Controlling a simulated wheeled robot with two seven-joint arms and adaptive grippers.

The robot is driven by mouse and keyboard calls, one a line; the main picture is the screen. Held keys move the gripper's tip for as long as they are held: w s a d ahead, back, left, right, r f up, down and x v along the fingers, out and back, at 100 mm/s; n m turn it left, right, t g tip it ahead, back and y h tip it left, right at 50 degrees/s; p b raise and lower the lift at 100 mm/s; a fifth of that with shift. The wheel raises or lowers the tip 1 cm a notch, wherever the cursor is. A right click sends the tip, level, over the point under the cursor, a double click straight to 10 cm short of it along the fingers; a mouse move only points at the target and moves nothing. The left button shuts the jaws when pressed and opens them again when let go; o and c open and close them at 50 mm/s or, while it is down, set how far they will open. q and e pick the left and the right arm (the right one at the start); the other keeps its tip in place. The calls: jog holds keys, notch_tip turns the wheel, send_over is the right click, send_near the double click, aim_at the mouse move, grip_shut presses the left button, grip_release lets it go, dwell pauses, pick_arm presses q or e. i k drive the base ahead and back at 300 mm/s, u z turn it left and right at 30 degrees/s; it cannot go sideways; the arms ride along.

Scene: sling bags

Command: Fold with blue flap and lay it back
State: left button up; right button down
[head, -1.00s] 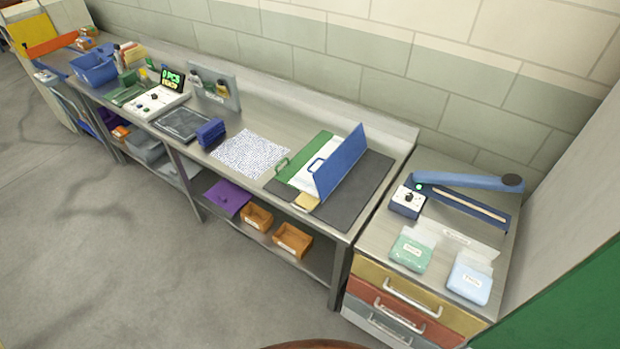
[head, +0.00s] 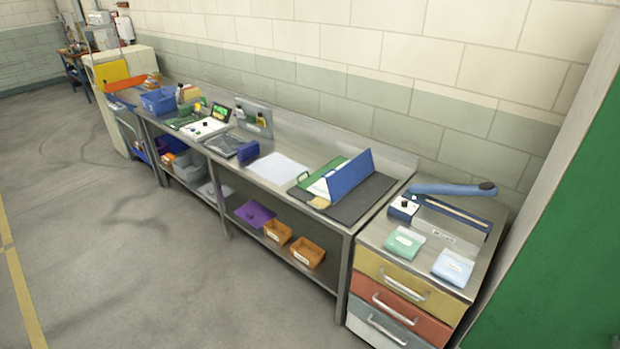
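The blue flap (head: 349,174) stands raised and tilted above a dark grey mat (head: 365,204) at the right part of the long metal bench. A green flap (head: 328,170) lies to its left, with a small green handle (head: 303,177) at its left edge. A white panel (head: 321,186) shows between the two flaps, and a small tan piece (head: 319,202) lies at its front corner. Neither of my grippers is in the head view, and nothing is seen touching the blue flap.
A white sheet (head: 278,167) and a dark blue block (head: 248,150) lie left of the mat. A drawer cabinet (head: 400,302) on the right carries a blue-armed sealer (head: 452,189) and two packets. Open floor (head: 130,250) lies before the bench.

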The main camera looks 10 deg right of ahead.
aim_at(339, 183)
jog(key=u, duration=0.65)
jog(key=i, duration=1.35)
jog(key=z, duration=0.2)
